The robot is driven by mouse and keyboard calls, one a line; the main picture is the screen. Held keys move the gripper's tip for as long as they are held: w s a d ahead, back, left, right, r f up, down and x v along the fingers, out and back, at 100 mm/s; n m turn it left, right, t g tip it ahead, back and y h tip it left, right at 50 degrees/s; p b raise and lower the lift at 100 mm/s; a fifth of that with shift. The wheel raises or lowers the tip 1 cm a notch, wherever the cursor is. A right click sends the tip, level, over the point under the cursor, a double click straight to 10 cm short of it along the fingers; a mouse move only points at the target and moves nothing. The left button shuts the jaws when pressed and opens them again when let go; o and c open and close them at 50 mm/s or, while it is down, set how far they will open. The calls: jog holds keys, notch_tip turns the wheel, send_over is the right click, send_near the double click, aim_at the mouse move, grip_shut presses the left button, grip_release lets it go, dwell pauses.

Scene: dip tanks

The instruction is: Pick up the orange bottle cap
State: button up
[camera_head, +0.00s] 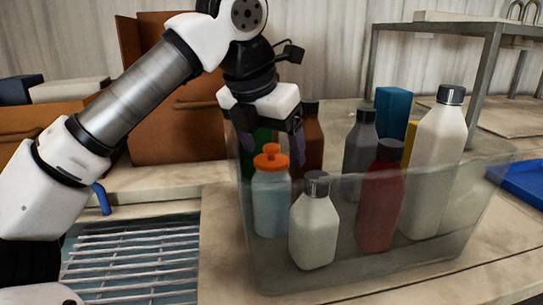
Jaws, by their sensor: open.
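The orange bottle cap (272,158) sits on a pale blue translucent bottle (272,203). That bottle stands upright inside a clear plastic bin (360,272), at its left side. My gripper (272,148) points down over the bin's back left part. Its fingers are open, one on each side just above and behind the cap as seen here. I see nothing held between them. Whether a finger touches the cap or the bottle cannot be told from this view. A dark green thing and a brown bottle (313,140) behind are partly hidden by the gripper.
The bin also holds a pale bottle (315,230), a red bottle (379,205), a grey bottle (360,150) and a tall white bottle (437,150), standing close together. A metal grate (130,265) lies at left. A metal shelf (485,60) stands behind; a blue tray (525,182) is at right.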

jog(key=shift+w+d+f, duration=0.1)
jog(key=shift+d+f, duration=0.05)
jog(key=shift+f, duration=0.15)
jog(key=c, duration=1.1)
jog(key=shift+o, duration=0.2)
